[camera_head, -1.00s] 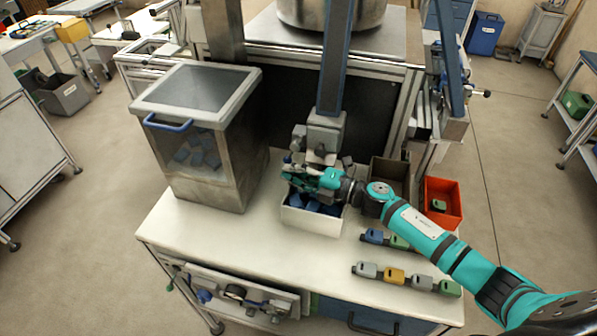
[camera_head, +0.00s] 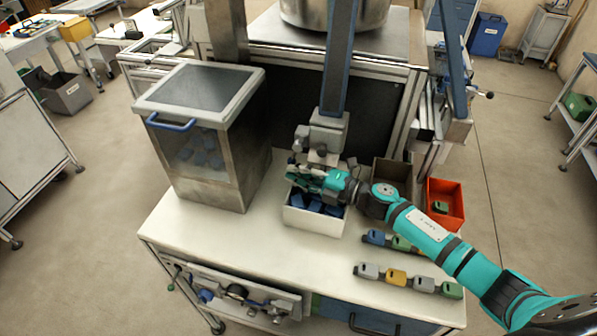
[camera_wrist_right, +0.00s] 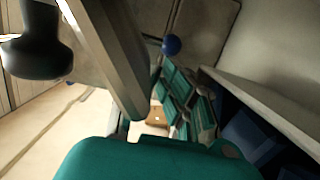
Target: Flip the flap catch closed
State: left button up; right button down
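My right gripper (camera_head: 312,180) is over the white bin (camera_head: 312,222) of dark blue pieces, just below the grey mechanism (camera_head: 325,138) at the foot of the blue upright chute. The flap catch cannot be picked out clearly in the head view; the gripper and mechanism partly cover that spot. In the right wrist view, a blue ball knob (camera_wrist_right: 171,45) on a thin rod stands just beyond my teal fingers (camera_wrist_right: 180,98), seemingly apart from them. A grey bar (camera_wrist_right: 108,60) passes close beside the fingers. Their opening is unclear. My left gripper is not in view.
A clear-fronted hopper (camera_head: 205,140) with blue pieces stands left on the table. An orange bin (camera_head: 446,203) and a dark bin (camera_head: 393,173) are at right. Rows of coloured blocks (camera_head: 397,276) lie in front. The table's front left is clear.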

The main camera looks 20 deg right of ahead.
jog(key=v, duration=1.1)
jog(key=shift+s+d, duration=0.15)
jog(key=shift+s, duration=0.1)
jog(key=shift+f, duration=0.15)
